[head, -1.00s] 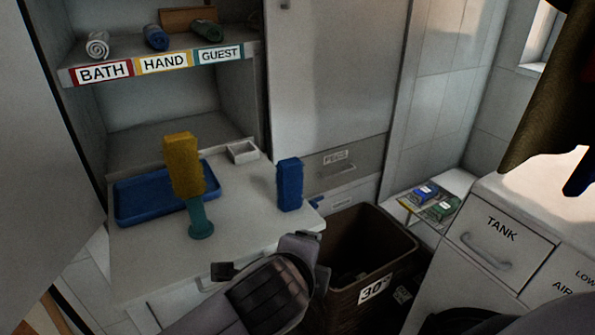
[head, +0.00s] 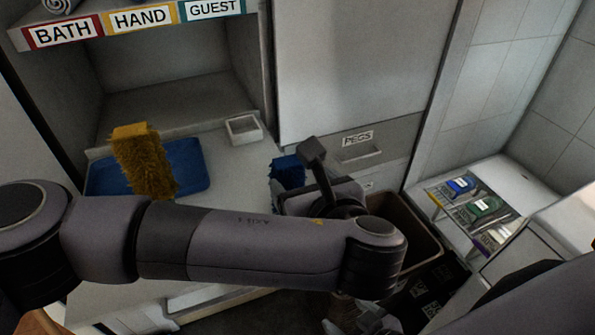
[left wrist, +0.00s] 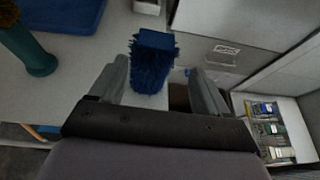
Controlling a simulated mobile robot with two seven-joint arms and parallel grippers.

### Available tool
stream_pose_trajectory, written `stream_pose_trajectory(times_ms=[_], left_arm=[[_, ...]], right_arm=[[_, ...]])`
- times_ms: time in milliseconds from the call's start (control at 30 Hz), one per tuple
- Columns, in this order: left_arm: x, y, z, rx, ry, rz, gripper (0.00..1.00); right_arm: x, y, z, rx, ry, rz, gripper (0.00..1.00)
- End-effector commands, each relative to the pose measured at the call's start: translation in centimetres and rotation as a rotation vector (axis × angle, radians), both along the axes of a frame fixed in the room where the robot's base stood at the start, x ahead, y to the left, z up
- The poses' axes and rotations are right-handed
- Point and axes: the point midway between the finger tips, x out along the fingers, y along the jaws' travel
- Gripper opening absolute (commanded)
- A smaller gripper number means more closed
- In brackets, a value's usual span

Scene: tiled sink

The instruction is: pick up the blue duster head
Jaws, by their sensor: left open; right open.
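The blue duster head (head: 287,170) is a fluffy upright block on the white counter, partly hidden by my left gripper in the head view. In the left wrist view the blue duster head (left wrist: 152,68) shows between and beyond the two fingers, with a gap visible on either side. My left gripper (head: 303,165) is open and empty over the counter's right end; its fingers also show in the left wrist view (left wrist: 158,72). My right gripper (head: 358,316) is low at the bottom edge of the head view, partly cut off and far from the duster head.
A yellow duster head (head: 145,160) stands left, its teal handle (left wrist: 38,62) showing in the wrist view. Behind it lies a blue tray (head: 190,165), with a small white dish (head: 243,129) nearby. A brown basket (head: 425,240) stands right, beside a low shelf (head: 520,180).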

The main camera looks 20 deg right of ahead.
Motion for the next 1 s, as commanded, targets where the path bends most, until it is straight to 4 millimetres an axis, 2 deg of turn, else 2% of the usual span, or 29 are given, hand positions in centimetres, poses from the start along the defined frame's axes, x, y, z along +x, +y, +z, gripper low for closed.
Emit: stream_pose_trajectory(times_ms=[267,500,633,967,1000], left_arm=[[2.0,0.4,-0.2,0.033,-0.026,0.009,0.77],[5.3,1.1,-0.8,0.031,-0.026,0.009,0.77],[6.5,0.9,-1.6,0.032,-0.025,0.007,0.77],[7.1,0.9,-1.9,0.029,-0.024,0.005,0.77],[7.1,0.9,-1.9,0.029,-0.024,0.005,0.67]], right_arm=[[0.0,0.0,0.3,0.0,0.001,0.0,0.81],[0.0,0.0,1.1,0.0,0.001,0.001,0.81],[0.0,0.0,1.0,0.0,0.001,0.001,0.81],[0.0,0.1,1.0,0.0,0.001,0.001,0.81],[0.0,0.1,1.0,0.0,0.001,0.001,0.81]])
